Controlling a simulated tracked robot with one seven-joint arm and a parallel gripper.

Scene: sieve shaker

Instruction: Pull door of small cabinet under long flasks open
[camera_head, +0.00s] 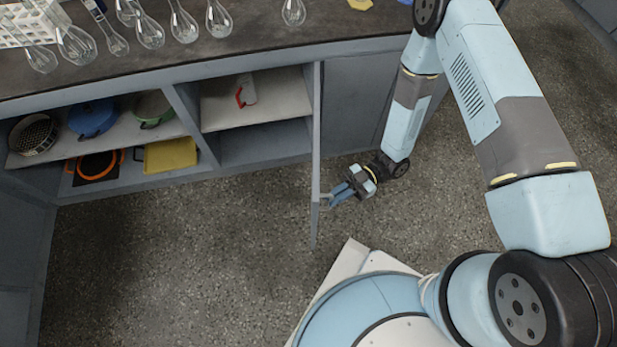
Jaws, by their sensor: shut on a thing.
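The small cabinet's grey door (316,150) stands swung out from the cabinet front and is seen nearly edge-on. The cabinet's inner shelf (270,112) is visible to the left of the door. The door's handle (325,202) is near its outer end, on the right face. My gripper (335,196) is shut on the handle, and its fingertips partly hide it. The long flasks (183,25) stand on the dark counter (250,47) above, left of the door.
A white item with a red handle (246,92) lies on the inner shelf. Open shelves at left hold a blue pot (92,117), a green pot (152,108) and a yellow item (170,154). The speckled floor (190,240) left of the door is clear.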

